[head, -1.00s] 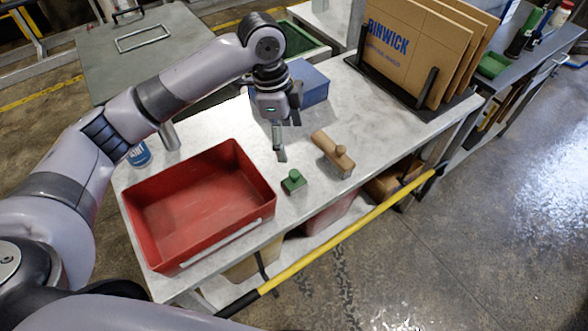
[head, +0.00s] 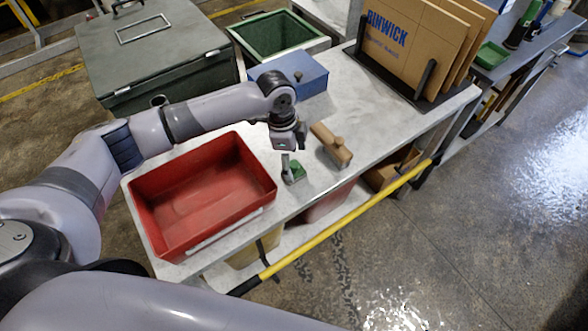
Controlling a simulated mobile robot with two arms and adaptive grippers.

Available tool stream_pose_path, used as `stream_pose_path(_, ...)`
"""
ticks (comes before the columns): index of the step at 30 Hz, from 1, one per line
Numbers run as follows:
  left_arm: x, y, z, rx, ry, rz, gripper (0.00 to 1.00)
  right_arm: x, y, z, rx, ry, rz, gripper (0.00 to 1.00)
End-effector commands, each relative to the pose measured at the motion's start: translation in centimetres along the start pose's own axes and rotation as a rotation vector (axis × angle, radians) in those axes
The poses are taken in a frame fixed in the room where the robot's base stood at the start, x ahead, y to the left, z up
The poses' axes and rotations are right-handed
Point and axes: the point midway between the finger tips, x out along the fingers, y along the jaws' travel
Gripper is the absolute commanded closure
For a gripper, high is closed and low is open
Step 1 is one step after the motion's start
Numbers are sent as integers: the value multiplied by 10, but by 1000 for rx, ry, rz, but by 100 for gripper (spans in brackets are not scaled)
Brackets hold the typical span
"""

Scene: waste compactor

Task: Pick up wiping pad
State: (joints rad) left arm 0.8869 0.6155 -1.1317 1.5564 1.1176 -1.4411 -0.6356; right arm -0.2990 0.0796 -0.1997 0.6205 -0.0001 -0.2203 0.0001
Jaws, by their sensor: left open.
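A small green pad with a knob on top (head: 297,171), which looks like the wiping pad, lies on the grey worktop (head: 340,200) just right of the red bin. My left gripper (head: 287,172) points down right at it, and its finger covers the pad's left part. I cannot tell if the finger touches the pad. The left gripper is open with nothing held. My right gripper is not in view.
A red bin (head: 265,183) stands left of the pad. A blue box (head: 310,75) and a rack of cardboard sheets (head: 405,45) stand behind. A yellow rail (head: 345,223) runs along the front edge.

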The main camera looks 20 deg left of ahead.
Motion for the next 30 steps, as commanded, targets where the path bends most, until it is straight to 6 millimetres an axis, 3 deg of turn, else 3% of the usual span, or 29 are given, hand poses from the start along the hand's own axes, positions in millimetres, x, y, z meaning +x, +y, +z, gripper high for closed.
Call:
stream_pose_path(3,16,-1,2,-3,-3,4,23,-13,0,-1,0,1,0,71)
stream_pose_path(7,34,-1,2,-1,-1,2,23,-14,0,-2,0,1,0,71)
stream_pose_path(16,39,-2,2,-1,-1,0,23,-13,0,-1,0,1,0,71)
stream_pose_path(30,39,-2,2,-1,-1,0,54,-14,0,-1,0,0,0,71)
